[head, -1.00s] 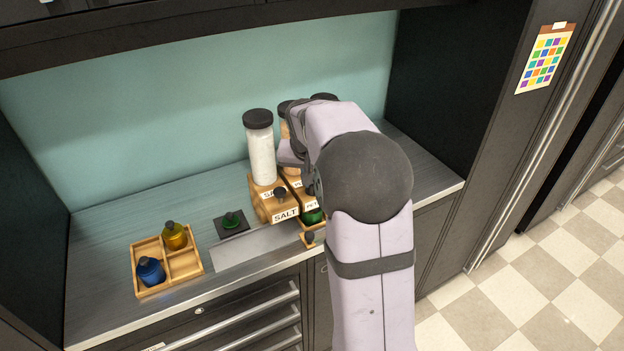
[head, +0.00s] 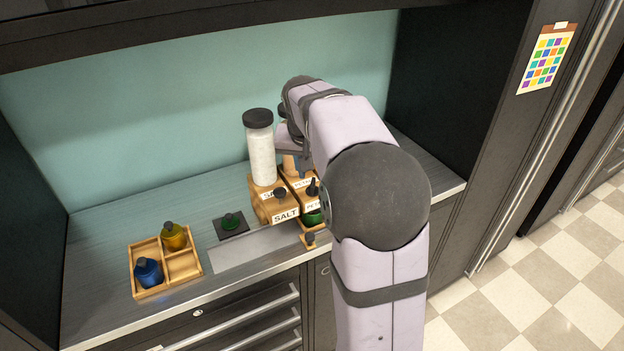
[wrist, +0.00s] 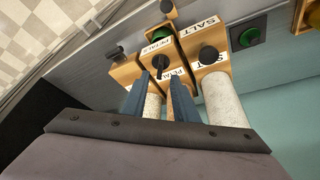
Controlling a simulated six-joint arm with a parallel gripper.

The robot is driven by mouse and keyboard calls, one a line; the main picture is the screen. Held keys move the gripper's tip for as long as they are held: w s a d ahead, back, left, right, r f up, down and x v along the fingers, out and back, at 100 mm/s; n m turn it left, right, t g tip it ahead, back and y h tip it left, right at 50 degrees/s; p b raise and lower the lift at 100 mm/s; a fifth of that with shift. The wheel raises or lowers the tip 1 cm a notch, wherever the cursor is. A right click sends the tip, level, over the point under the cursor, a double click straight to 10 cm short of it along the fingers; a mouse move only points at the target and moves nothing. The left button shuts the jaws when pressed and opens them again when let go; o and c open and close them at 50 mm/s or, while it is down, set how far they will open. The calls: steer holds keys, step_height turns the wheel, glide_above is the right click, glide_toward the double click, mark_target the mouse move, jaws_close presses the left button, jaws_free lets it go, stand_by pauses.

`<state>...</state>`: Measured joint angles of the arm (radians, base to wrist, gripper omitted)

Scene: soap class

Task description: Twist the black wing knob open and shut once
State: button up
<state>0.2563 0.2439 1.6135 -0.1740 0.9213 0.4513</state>
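Several black knobs sit on the wooden dispensers. The one on the petals dispenser (head: 312,206) stands up as a narrow dark shape, and this petals knob (wrist: 160,62) lies just beyond my fingertips in the wrist view. A wider, wing-like black knob (wrist: 115,52) is on the wooden piece left of it there. The salt dispenser (head: 276,206) carries a rounder salt knob (head: 280,193), also in the wrist view (wrist: 208,55). My gripper (wrist: 160,78) has its blue fingers apart, with no knob between them. My arm hides the fingers in the head view.
A tall white jar (head: 262,155) with a black lid rises behind the salt dispenser. A green button (head: 231,221) is on a dark plate to its left. A wooden tray (head: 185,272) holds blue and yellow bottles. The counter's left back is clear.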

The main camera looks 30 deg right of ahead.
steer(key=shift+v, duration=1.25)
steer(key=w+d+f+g+p, duration=0.1)
steer(key=p, duration=0.2)
steer(key=w+d+g+y+p, duration=0.1)
steer(key=d+p, duration=0.1)
steer(key=p, duration=0.2)
steer(key=w+d+f+m+g+p, duration=0.1)
steer(key=w+p, duration=0.1)
steer(key=p, duration=0.2)
steer(key=shift+d+f+y, duration=0.3)
steer(key=a+r, duration=0.1)
steer(key=a+r+n+y, duration=0.1)
steer(key=r, duration=0.1)
steer(key=shift+s+a+g, duration=0.2)
steer(key=shift+s+g, duration=0.1)
steer(key=shift+s, duration=0.3)
steer(key=shift+w+f+p, duration=0.1)
steer(key=shift+f+p, duration=1.25)
steer(key=shift+f, duration=2.35)
